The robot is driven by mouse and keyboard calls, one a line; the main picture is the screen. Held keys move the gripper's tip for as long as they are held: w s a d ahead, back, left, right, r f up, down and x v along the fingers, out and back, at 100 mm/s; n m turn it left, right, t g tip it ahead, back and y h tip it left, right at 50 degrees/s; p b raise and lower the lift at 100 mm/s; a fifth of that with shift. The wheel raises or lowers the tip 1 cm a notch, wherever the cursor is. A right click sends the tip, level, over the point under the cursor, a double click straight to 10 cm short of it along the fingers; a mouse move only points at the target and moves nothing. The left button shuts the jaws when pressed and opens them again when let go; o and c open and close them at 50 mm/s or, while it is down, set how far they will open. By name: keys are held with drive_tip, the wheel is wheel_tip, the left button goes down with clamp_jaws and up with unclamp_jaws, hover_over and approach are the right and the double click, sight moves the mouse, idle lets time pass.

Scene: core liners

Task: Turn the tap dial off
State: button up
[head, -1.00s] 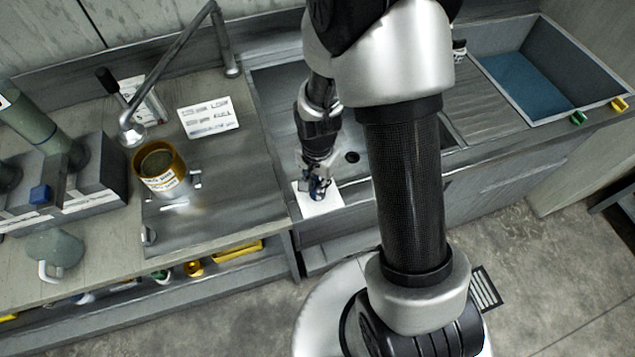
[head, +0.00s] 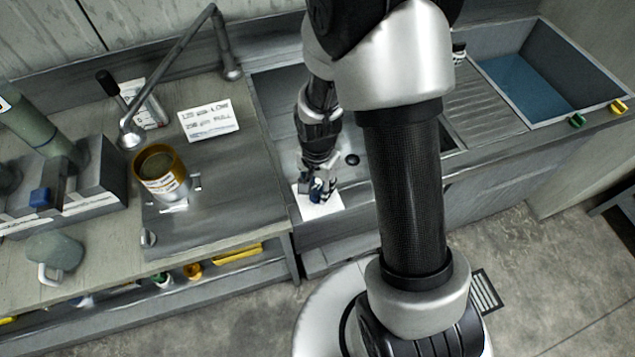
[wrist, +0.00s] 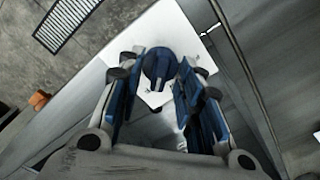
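A dark blue round dial (wrist: 160,66) sits at a white plate (wrist: 168,32) in the wrist view. The plate also shows in the head view (head: 322,209) at the front edge of the sink counter. My gripper (wrist: 160,82) has its two blue-padded fingers spread, one on each side of the dial. A small gap seems to show on both sides, but contact is hard to judge. In the head view my gripper (head: 317,186) is low over the plate and largely covers the dial.
A sink basin (head: 352,160) lies behind my gripper. A yellow-rimmed can (head: 165,177) stands on the bench at left, near a bent metal pipe (head: 172,62). A blue-bottomed basin (head: 525,85) is at far right. A floor grate (wrist: 68,22) shows at the wrist view's top left.

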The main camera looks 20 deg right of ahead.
sight(317, 190)
wheel_tip(317, 190, up, 12)
idle(0.5)
idle(0.3)
drive_tip(key=s+r+n+t+b, duration=0.1)
drive_tip(key=s+r+n+t, duration=0.3)
drive_tip(key=s+r+n, duration=0.6)
drive_tip(key=s+r, duration=0.4)
drive_tip(key=s, duration=0.1)
drive_tip(key=shift+r+t+b, duration=0.3)
drive_tip(key=shift+r+b, duration=0.1)
